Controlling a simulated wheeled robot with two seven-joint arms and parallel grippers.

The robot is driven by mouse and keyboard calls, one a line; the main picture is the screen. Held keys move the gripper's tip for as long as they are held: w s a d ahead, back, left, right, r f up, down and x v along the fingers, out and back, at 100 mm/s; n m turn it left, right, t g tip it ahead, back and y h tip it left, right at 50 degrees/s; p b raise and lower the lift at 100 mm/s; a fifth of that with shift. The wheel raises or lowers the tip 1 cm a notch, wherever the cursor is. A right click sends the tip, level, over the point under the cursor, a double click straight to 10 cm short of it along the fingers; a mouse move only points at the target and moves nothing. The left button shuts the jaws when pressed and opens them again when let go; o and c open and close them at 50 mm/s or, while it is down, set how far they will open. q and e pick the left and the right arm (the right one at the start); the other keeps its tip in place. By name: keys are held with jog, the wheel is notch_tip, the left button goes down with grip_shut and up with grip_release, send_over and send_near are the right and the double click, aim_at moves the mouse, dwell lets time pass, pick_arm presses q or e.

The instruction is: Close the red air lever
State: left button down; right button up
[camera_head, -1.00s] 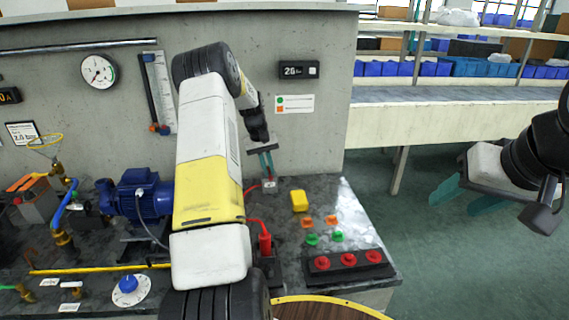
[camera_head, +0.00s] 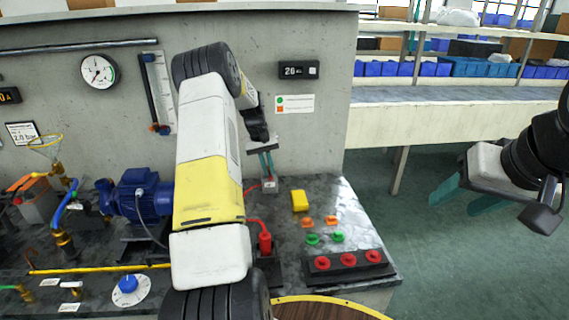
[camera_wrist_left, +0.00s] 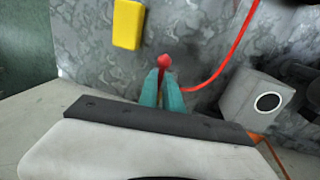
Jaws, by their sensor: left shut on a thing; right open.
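The red air lever shows as a round red knob (camera_wrist_left: 164,60) at the tips of my left gripper's teal fingers in the left wrist view. My left gripper (camera_wrist_left: 163,82) is shut on it, with the fingers on either side of the lever below the knob. In the head view my left gripper (camera_head: 268,170) points down at a small pale block (camera_head: 269,186) on the bench, and the lever is mostly hidden there. My right gripper (camera_head: 462,196) is open and empty, over the floor at the right.
A yellow block (camera_head: 299,201) lies right of the lever, near orange and green pieces and a strip of red buttons (camera_head: 347,262). A red hose (camera_wrist_left: 222,72) runs beside the lever. A blue pump motor (camera_head: 140,196) stands to the left. The concrete wall is close behind.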

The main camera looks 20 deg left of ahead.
pick_arm(q)
jog(key=shift+d, duration=0.1)
jog(key=w+d+n+y, duration=0.1)
jog(key=w+n, duration=0.1)
jog(key=n, duration=0.7)
jog(key=w+d+n+t+y, duration=0.1)
jog(key=w+n+y, duration=0.1)
jog(key=n, duration=0.6)
jog(key=shift+w+d+n, duration=0.35)
jog(key=shift+w+n, duration=0.05)
jog(key=shift+w, duration=0.45)
jog(key=c, duration=1.5)
grip_release()
